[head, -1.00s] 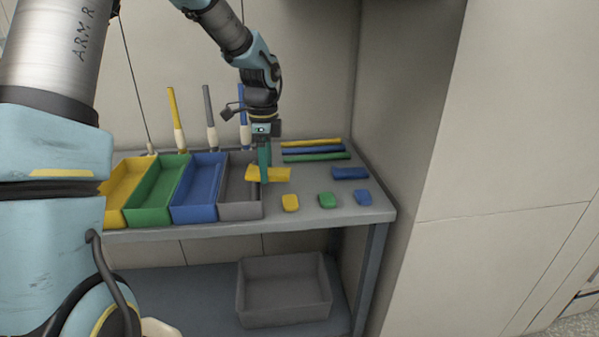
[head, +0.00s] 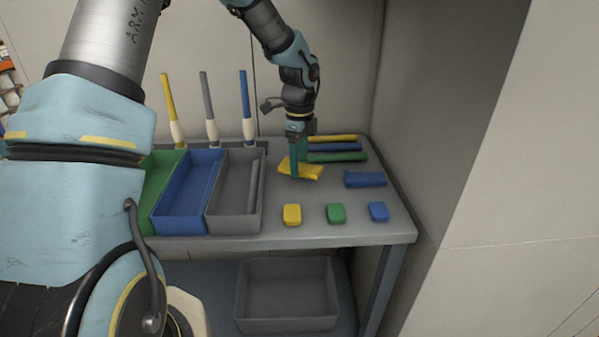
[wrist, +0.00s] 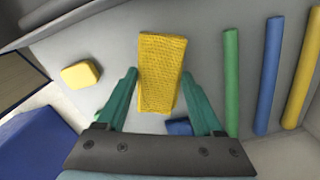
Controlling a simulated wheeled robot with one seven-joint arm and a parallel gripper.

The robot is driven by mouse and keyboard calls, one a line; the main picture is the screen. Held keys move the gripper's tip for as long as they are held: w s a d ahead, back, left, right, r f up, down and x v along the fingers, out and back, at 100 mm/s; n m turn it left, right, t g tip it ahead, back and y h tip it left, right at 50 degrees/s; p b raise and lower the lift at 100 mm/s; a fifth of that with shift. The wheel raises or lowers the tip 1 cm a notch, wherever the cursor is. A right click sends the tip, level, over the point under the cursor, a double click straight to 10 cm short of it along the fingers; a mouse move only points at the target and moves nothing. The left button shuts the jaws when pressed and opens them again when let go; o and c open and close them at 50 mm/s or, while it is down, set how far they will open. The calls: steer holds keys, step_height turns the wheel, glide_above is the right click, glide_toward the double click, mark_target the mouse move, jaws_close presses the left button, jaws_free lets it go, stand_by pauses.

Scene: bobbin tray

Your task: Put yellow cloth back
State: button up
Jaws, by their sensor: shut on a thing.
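The yellow cloth (head: 311,174) is at the back part of the table top, between the grey bin and the coloured rods. My gripper (head: 297,172) points down at it. In the wrist view the cloth (wrist: 160,72) lies between the two green fingers (wrist: 158,77), which are against its long sides. In the head view the fingers hide part of the cloth. I cannot tell whether the cloth touches the table or is slightly above it. A blue cloth (head: 365,180) lies to its right.
The grey bin (head: 232,223), blue bin (head: 183,223) and green bin (head: 160,205) stand left. Yellow (head: 292,214), green (head: 336,213) and blue (head: 378,211) blocks line the front. Yellow (head: 333,138), blue (head: 335,147) and green (head: 337,157) rods lie behind.

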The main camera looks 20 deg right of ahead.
steer(key=shift+f, duration=1.8)
steer(key=o, duration=1.5)
steer(key=shift+f, duration=0.1)
steer(key=shift+c, duration=0.2)
step_height(320, 180, up, 12)
steer(key=shift+r, duration=0.1)
steer(key=s+a+f+n, duration=0.1)
steer(key=s+a+n, duration=0.2)
steer(key=a+n, duration=0.5)
steer(key=s+a+f+n+t, duration=0.1)
steer(key=s+a+n, duration=0.2)
steer(key=a+n, duration=0.5)
steer(key=s+a+n, duration=0.4)
steer(key=a+n, duration=0.5)
steer(key=a, duration=0.5)
steer(key=shift+a+f+t, duration=0.3)
steer(key=shift+f+t, duration=0.1)
